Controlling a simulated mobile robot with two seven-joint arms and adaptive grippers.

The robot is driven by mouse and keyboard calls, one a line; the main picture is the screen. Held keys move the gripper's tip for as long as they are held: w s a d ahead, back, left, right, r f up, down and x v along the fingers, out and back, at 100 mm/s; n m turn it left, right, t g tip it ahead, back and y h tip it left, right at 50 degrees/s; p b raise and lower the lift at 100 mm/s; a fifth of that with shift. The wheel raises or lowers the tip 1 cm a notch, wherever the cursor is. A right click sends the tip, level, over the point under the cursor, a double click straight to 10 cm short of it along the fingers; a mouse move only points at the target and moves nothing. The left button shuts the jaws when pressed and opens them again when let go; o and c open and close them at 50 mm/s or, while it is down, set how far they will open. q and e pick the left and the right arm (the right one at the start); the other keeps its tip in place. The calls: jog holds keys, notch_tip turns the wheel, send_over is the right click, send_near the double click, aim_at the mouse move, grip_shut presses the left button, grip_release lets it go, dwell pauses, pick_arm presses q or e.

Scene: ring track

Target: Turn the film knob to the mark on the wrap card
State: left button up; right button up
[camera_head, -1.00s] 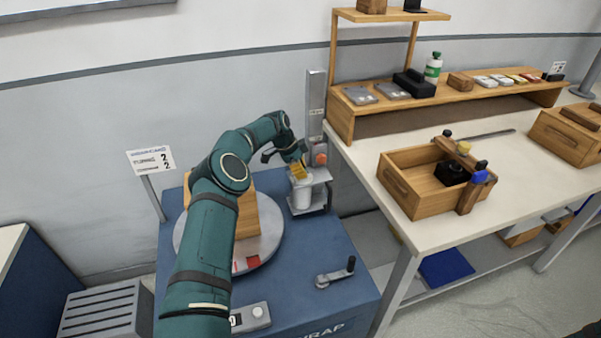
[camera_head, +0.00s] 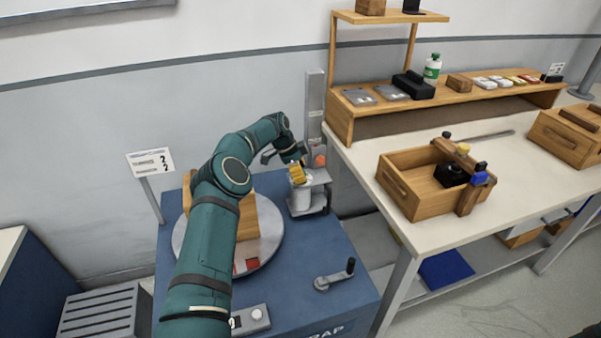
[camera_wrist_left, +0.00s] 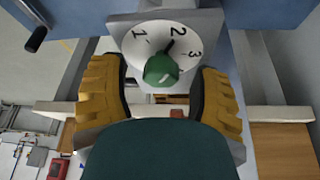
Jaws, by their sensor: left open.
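The green film knob (camera_wrist_left: 162,70) shows in the left wrist view on a white dial (camera_wrist_left: 158,42) marked 1, 2 and 3. A dark pointer above the knob points up, close to the 2. The yellow fingers of my left gripper (camera_wrist_left: 160,95) stand open on both sides of the knob, with gaps beside it. In the head view my left gripper (camera_head: 297,173) is at the film carriage, and the knob cannot be made out there. The wrap card (camera_head: 151,162) stands on a post at the left and shows two 2s. My right gripper is not in view.
A white film roll (camera_head: 301,197) sits in the carriage beside the mast (camera_head: 315,105). A turntable (camera_head: 268,247) carries a brown box (camera_head: 248,215). A crank (camera_head: 336,275) is on the blue machine top. The workbench (camera_head: 420,237) with a wooden tote (camera_head: 400,192) lies to the right.

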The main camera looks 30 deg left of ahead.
pick_arm(q)
jog(key=v, duration=1.2)
jog(key=shift+s+f, duration=0.1)
jog(key=shift+f, duration=0.05)
